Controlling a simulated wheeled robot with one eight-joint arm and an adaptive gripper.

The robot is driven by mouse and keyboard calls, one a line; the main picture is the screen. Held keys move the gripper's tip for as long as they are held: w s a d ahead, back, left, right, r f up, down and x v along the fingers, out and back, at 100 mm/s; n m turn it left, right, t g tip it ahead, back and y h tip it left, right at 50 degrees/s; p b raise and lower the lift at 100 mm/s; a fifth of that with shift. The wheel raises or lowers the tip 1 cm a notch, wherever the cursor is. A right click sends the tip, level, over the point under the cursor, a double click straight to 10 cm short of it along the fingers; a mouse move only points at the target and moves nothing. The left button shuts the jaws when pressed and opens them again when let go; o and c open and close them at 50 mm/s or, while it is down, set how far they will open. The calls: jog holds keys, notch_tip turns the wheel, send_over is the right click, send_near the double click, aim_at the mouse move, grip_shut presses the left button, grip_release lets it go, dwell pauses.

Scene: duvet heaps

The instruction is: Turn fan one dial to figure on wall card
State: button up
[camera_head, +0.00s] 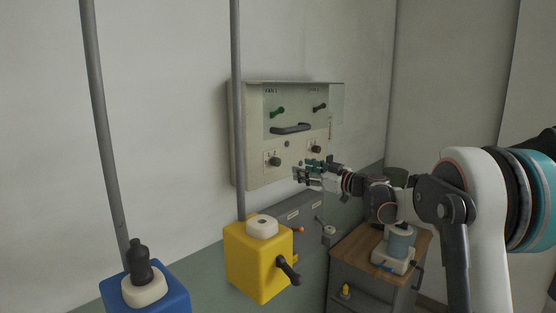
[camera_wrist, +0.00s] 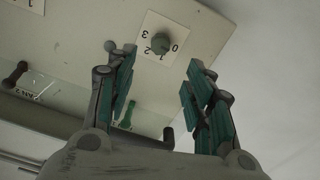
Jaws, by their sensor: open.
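The pale control panel (camera_head: 255,135) on the wall has two dials low down. The fan one dial (camera_head: 273,160) is a dark round knob on a white plate at the left, below a green lever (camera_head: 277,112). In the wrist view, turned upside down, this dial (camera_wrist: 160,43) shows figures 0 to 3 around it; I cannot tell its setting. My gripper (camera_head: 303,175) is open and empty, just in front of the panel's lower part. In the wrist view its fingertips (camera_wrist: 153,57) are spread, with the dial beyond the gap between them. I cannot make out a wall card.
A second dial (camera_head: 316,149) and lever (camera_head: 319,107) are at the panel's right. A dark handle (camera_head: 291,128) sticks out mid-panel. A yellow box (camera_head: 250,270) with a crank and a blue box (camera_head: 170,295) stand left. A wood-topped cabinet (camera_head: 350,247) is below my arm.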

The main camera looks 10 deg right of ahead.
aim_at(279, 163)
jog(key=p+x, duration=0.2)
jog(key=x, duration=1)
jog(key=shift+w+a, duration=0.2)
jog(key=shift+w, duration=0.1)
jog(key=c, duration=1.1)
